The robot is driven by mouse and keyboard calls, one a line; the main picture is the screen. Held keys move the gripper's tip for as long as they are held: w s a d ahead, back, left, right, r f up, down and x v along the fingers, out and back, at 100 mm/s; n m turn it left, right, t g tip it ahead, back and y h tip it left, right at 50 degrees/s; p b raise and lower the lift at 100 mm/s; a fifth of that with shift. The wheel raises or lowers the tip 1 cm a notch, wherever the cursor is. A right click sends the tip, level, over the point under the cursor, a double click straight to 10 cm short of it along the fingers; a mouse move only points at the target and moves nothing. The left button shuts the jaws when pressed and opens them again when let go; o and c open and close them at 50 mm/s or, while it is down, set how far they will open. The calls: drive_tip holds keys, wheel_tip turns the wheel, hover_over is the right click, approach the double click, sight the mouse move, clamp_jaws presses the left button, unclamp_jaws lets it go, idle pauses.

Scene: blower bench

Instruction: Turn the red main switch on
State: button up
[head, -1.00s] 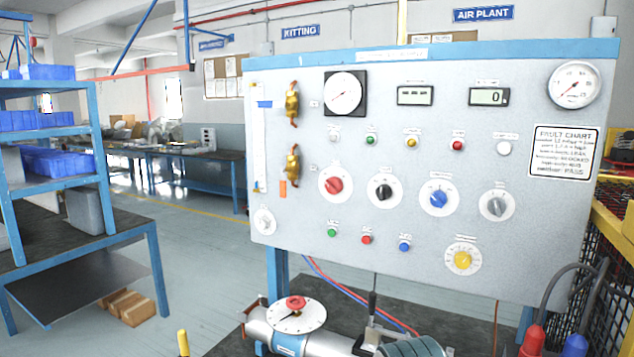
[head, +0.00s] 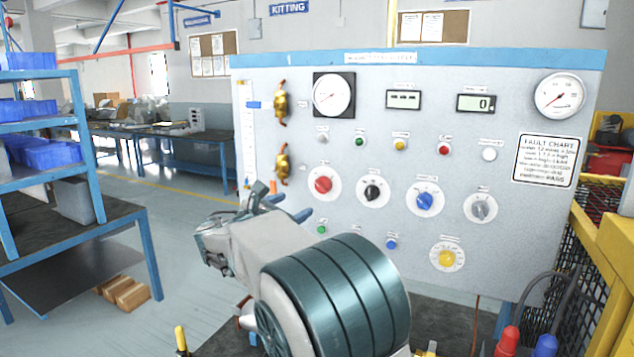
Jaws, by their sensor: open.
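The red main switch (head: 323,184) is a red knob on a round white dial at the left of the grey panel (head: 540,230). It is in plain view, and nothing touches it that I can see. Its pointer is too small to read. My gripper (head: 291,207) is in front of the panel's left part, below and to the left of the red knob in the picture. It is open, with its two dark blue fingers apart and nothing seen between them. My arm hides the panel's lower left, including part of the button row.
To the right of the red knob are a black knob (head: 373,192), a blue knob (head: 425,201) and a grey knob (head: 480,208). Brass valves (head: 281,103) stick out at the panel's left edge. A blue shelf (head: 75,170) stands left. A yellow frame (head: 600,240) stands right.

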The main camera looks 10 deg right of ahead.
sight(319, 186)
drive_tip(key=shift+n+t, duration=0.3)
drive_tip(key=p+x, duration=0.1)
drive_tip(key=x, duration=0.3)
drive_tip(key=p+x, duration=0.2)
drive_tip(key=x, duration=0.3)
drive_tip(key=p+x, duration=0.1)
drive_tip(key=x, duration=0.3)
drive_tip(key=shift+w+a+r, duration=0.15)
drive_tip(key=shift+w+r, duration=0.15)
drive_tip(key=shift+w, duration=0.3)
drive_tip(key=c, duration=1)
